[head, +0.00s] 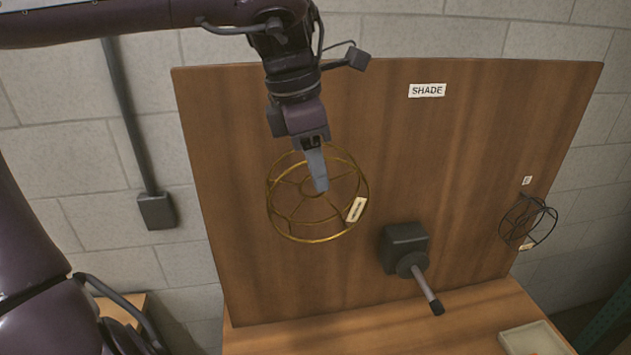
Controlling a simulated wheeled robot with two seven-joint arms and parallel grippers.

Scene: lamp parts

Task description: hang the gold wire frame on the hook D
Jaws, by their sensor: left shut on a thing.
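The gold wire frame (308,240) is a round cage of thin gold rings and ribs with a pale tag (355,209) on its right side. It is in front of the left half of the upright wooden board. My left gripper (319,185) reaches down from above and is shut on the frame near its small inner ring. I cannot tell whether the frame touches the board. No hook marked D can be made out. A small label (527,180) at the board's right edge is too small to read surely. My right gripper is not in view.
A black wire frame (528,222) hangs at the board's right edge, below the small label. A dark box with a grey rod (426,289) juts from the board's lower middle. A "SHADE" sign (427,90) is near the top. A pale tray (536,338) sits at lower right.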

